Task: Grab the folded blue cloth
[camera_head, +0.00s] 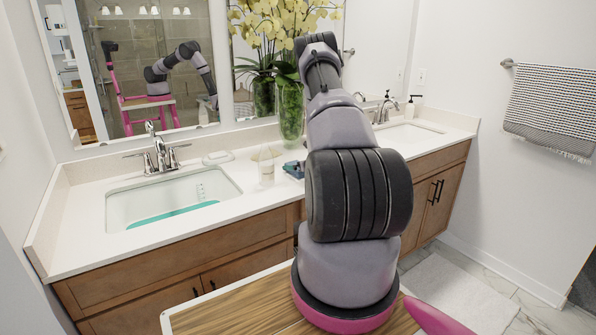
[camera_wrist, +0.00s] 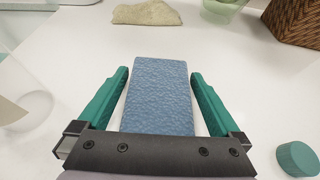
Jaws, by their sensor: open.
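The folded blue cloth (camera_wrist: 160,95) lies on the white countertop in the wrist view, a textured oblong block. My gripper (camera_wrist: 160,74) is open, with one teal finger on each side of the cloth. Narrow gaps show between the fingers and the cloth's sides. The near end of the cloth meets the dark gripper body in the picture; whether they touch I cannot tell.
A tan lump (camera_wrist: 147,12), a woven basket (camera_wrist: 298,20) and a round teal object (camera_wrist: 297,159) lie around the cloth. A mirror stands behind.

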